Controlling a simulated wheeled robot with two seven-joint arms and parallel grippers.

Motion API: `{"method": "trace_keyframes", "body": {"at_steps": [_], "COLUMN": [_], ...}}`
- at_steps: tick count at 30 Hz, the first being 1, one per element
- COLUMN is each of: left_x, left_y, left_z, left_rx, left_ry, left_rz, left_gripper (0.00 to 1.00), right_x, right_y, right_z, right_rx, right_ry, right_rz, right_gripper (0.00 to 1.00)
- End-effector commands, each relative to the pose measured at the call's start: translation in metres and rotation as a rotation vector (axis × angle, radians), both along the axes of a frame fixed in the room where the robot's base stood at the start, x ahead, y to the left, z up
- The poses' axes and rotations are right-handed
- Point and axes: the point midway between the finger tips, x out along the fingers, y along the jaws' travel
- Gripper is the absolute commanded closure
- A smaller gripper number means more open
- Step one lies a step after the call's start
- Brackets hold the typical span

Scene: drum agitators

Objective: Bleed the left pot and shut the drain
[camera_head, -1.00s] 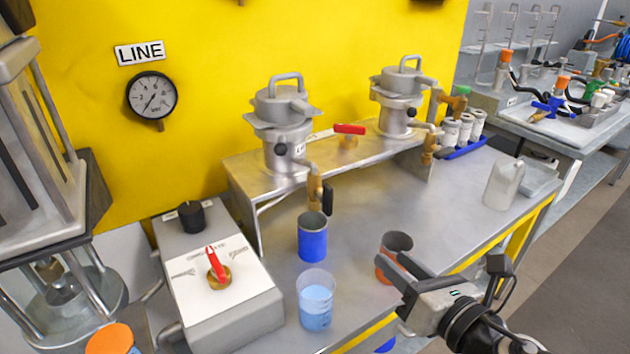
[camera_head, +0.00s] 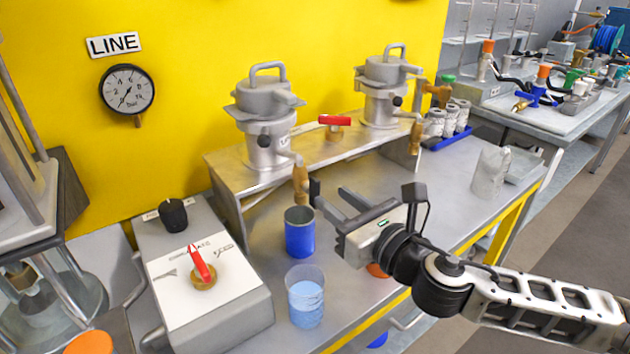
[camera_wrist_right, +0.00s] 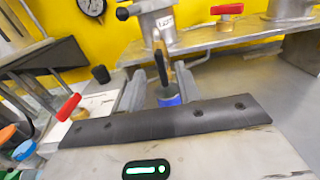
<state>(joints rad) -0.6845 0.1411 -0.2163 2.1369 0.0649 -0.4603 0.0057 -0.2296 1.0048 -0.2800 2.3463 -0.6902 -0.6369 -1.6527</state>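The left pot (camera_head: 265,125) is a grey metal canister with a lidded top and handle, standing on the metal shelf. Its brass drain valve (camera_head: 300,180) hangs at the shelf's front, with a dark lever (camera_head: 315,190) beside it. A blue cup (camera_head: 299,236) stands below the drain. My right gripper (camera_head: 331,199) is open and empty, just right of the lever. In the right wrist view the drain valve (camera_wrist_right: 159,45) and the blue cup (camera_wrist_right: 169,97) show between its spread fingers; I cannot tell whether they touch the lever. My left gripper is out of view.
The right pot (camera_head: 384,95) stands on the same shelf, with a red-handled valve (camera_head: 334,121) between the pots. A beaker of blue liquid (camera_head: 305,298) stands in front of the blue cup. A control box (camera_head: 205,290) with a red lever (camera_head: 201,264) is at left. My arm partly hides an orange cup.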

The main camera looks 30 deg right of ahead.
Motion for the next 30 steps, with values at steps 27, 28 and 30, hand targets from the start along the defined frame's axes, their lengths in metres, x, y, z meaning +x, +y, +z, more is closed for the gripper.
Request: {"method": "trace_keyframes", "body": {"at_steps": [27,28,30], "left_x": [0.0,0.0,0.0], "left_y": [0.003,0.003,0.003], "left_z": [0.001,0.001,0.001], "left_rx": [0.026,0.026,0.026], "left_ry": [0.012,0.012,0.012], "left_rz": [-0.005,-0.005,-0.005], "left_gripper": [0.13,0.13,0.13], "right_x": [0.065,0.065,0.065], "right_y": [0.01,0.01,0.01], "right_z": [0.0,0.0,0.0], "right_rx": [0.001,0.001,0.001], "right_ry": [0.0,0.0,0.0], "right_rz": [0.003,0.003,0.003], "right_gripper": [0.91,1.0,1.0]}}
